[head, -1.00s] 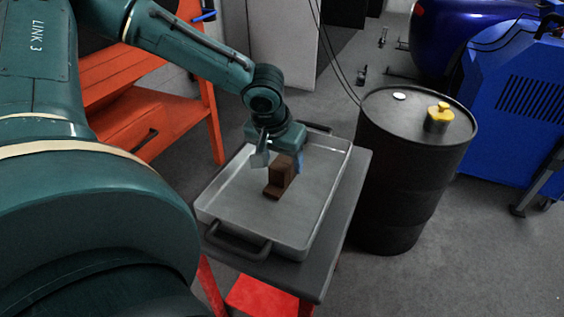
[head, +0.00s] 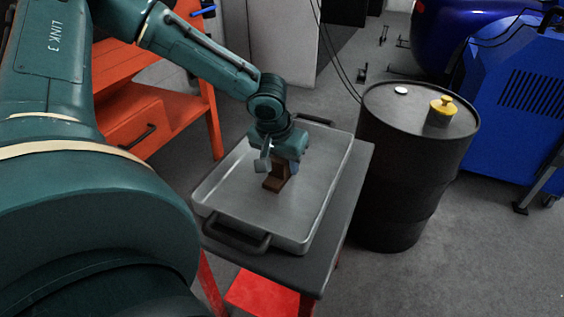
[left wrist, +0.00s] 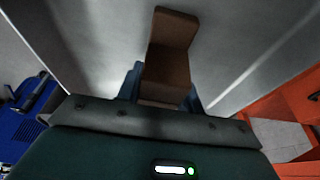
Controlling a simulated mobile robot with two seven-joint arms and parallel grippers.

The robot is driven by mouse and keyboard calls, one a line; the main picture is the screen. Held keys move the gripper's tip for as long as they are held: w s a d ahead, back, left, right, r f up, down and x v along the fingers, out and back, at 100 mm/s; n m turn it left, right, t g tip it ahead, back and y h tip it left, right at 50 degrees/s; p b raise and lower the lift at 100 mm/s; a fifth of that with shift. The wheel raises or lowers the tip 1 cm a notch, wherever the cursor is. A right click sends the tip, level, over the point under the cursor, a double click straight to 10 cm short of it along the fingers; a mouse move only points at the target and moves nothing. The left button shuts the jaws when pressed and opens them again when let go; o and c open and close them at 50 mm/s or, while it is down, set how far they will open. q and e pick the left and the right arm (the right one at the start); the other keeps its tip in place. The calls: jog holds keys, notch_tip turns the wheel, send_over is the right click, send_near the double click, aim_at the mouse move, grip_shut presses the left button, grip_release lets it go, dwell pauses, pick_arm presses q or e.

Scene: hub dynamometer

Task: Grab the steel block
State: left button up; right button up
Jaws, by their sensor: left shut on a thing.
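The steel block (head: 274,184) looks brown and stepped, with a low foot and a taller part. It stands in the grey metal tray (head: 225,203). My left gripper (head: 278,168) reaches down from above and is shut on the tall part, one finger on each side. The left wrist view shows the block (left wrist: 168,62) between the blue fingers, its foot extending beyond them. The gripper's body hides the block's top in the head view. I cannot tell for sure whether the block still touches the tray floor. My right gripper is not in view.
The tray, with dark handles, sits on a grey-topped cart (head: 346,205). A black drum (head: 400,190) stands close on the right, with a yellow knobbed piece (head: 441,110) on top. An orange workbench (head: 165,108) is behind left. The tray floor around the block is clear.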

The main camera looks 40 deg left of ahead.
pick_arm(q)
grip_shut()
